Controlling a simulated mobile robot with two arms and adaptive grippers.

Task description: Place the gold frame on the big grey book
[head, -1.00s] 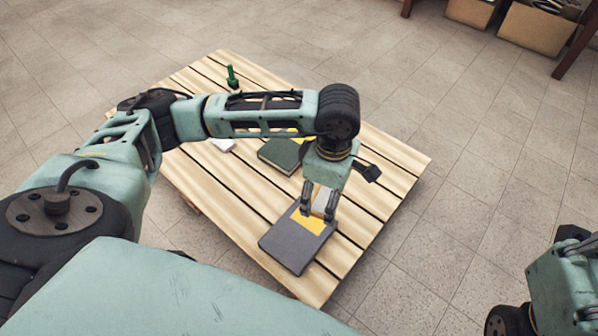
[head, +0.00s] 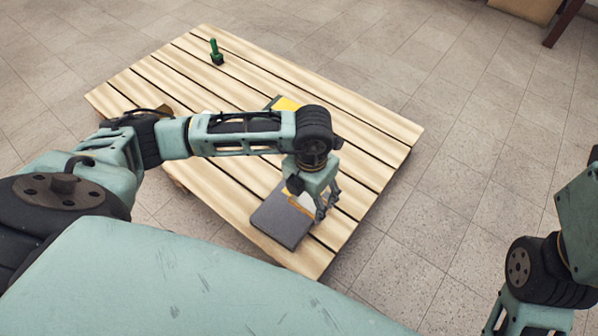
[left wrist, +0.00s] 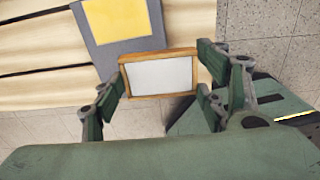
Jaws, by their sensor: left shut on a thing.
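The big grey book (head: 281,222) lies flat near the table's front corner; it also shows in the left wrist view (left wrist: 93,33) with a yellow patch on its cover. My left gripper (head: 322,210) is beside the book's right side. It is shut on the gold frame (left wrist: 124,78), a small rectangle with a gold-brown border and pale grey inside, seen between the fingers in the left wrist view. In the head view the arm and fingers hide most of the frame. My right gripper is out of view.
The slatted wooden table (head: 150,90) carries a dark book with a yellow patch (head: 287,104), partly behind my left arm, and a green upright object (head: 216,52) at the far left. The table's right part is clear. Tiled floor surrounds it.

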